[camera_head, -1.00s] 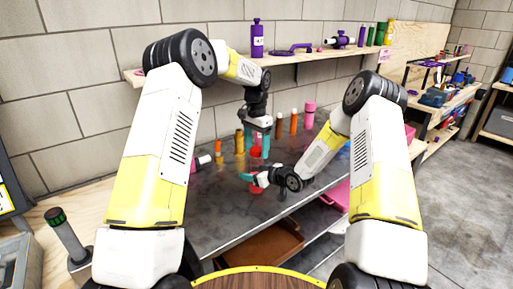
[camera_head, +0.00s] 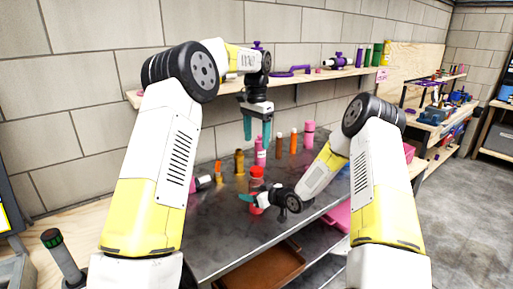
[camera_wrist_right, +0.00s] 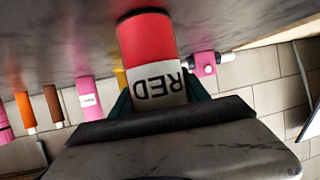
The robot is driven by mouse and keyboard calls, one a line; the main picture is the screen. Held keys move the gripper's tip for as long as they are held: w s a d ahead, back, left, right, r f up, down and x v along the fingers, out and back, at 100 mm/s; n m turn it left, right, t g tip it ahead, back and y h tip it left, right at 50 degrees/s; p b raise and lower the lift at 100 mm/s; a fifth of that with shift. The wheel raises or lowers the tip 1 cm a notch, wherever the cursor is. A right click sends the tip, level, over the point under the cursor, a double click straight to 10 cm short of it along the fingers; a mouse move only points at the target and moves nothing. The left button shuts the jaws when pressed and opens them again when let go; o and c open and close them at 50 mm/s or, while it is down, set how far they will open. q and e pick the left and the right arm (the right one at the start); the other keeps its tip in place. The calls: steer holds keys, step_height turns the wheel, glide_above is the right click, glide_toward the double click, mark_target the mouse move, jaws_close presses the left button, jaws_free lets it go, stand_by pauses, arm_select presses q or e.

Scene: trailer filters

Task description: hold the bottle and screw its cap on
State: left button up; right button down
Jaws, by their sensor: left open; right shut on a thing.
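The red bottle (camera_head: 257,208) stands on the grey metal bench, roughly upright. A red cap (camera_head: 257,171) shows at its top; I cannot tell whether it is screwed tight. My right gripper (camera_head: 250,198) is shut around the bottle's side, low over the bench. In the right wrist view the bottle (camera_wrist_right: 147,42) appears upside down, with a white label reading "RED" between the fingers; its cap is not in sight there. My left gripper (camera_head: 257,130) is open and empty, pointing down, above the cap and apart from it.
Behind stand a pink bottle (camera_head: 260,152), orange bottles and a larger pink bottle (camera_head: 308,133). A dark yellow bottle (camera_head: 239,161) and a lying white-capped item (camera_head: 203,182) are to the left. A wall shelf (camera_head: 300,80) runs above. The bench front is clear.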

mark_target(256, 191)
steer(key=shift+c, duration=2.3)
jaws_free()
steer(key=v, duration=0.7)
steer(key=shift+s+d+r, duration=0.2)
steer(key=shift+s+d, duration=0.05)
